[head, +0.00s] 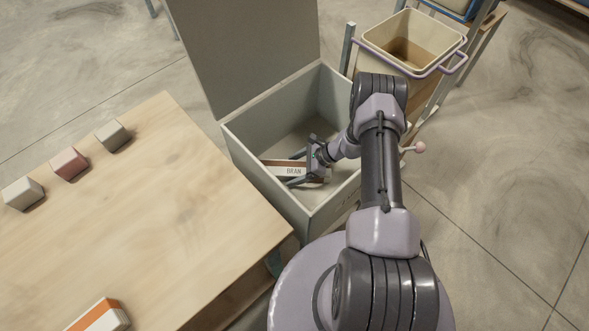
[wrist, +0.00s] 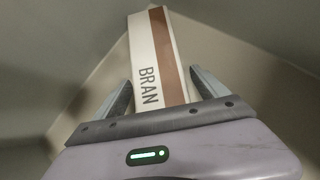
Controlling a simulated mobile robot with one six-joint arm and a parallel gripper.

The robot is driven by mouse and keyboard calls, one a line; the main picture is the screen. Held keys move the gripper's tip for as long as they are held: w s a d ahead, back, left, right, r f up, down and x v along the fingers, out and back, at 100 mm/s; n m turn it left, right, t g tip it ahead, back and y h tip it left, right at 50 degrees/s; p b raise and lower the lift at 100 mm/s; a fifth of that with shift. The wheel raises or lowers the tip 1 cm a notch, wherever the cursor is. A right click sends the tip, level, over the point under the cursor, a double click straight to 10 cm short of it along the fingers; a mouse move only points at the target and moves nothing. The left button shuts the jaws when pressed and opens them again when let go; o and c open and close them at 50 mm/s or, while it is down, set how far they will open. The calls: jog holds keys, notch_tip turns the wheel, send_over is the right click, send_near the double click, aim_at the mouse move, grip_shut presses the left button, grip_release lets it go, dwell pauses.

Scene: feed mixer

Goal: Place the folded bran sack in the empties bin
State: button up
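The folded bran sack (head: 272,168) is a flat white-and-brown bundle marked BRAN, inside the grey bin (head: 258,182) with its lid raised. My gripper (head: 291,168) reaches down into the bin, with its fingers spread on either side of the sack. In the wrist view the sack (wrist: 155,50) runs between the two fingers of my gripper (wrist: 162,76). A gap shows beside the right finger and a narrow one beside the left. The sack's near end is hidden by the gripper body. I cannot tell whether the sack rests fully on the bin floor.
A wooden table (head: 160,220) at left holds a white block (head: 22,193), a pink block (head: 69,163), a grey block (head: 113,135) and an orange-and-white packet (head: 100,318). A cream tub (head: 412,40) with a lilac rim stands behind the bin. Open floor lies at right.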

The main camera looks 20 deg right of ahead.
jog(key=shift+r, duration=0.25)
jog(key=p+v, duration=0.3)
jog(key=v, duration=0.4)
jog(key=shift+d+r, duration=0.1)
jog(key=shift+r, duration=0.2)
jog(key=w+a+r+n+h, duration=0.1)
jog(key=w+r+n, duration=0.1)
jog(key=r, duration=0.5)
jog(key=w+a+r+n, duration=0.1)
jog(key=w+r+n, duration=0.1)
jog(key=r, duration=0.6)
notch_tip(320, 180, up, 16)
jog(key=n+g+h, duration=0.1)
jog(key=n, duration=0.4)
send_over(300, 162)
jog(key=s+a, duration=0.3)
jog(key=a, duration=0.3)
jog(key=s+a+r+n+t+h, duration=0.1)
jog(key=s+a+r+n+h, duration=0.2)
jog(key=s+r, duration=0.45)
jog(key=s+a+r+n, duration=0.4)
jog(key=s+a+r, duration=0.1)
jog(key=s+r, duration=0.25)
jog(key=s+r+n+t+h, duration=0.1)
jog(key=s+n+t, duration=0.1)
jog(key=s, duration=0.5)
jog(key=shift+s+r+n, duration=0.25)
jog(key=shift+r+n, duration=0.05)
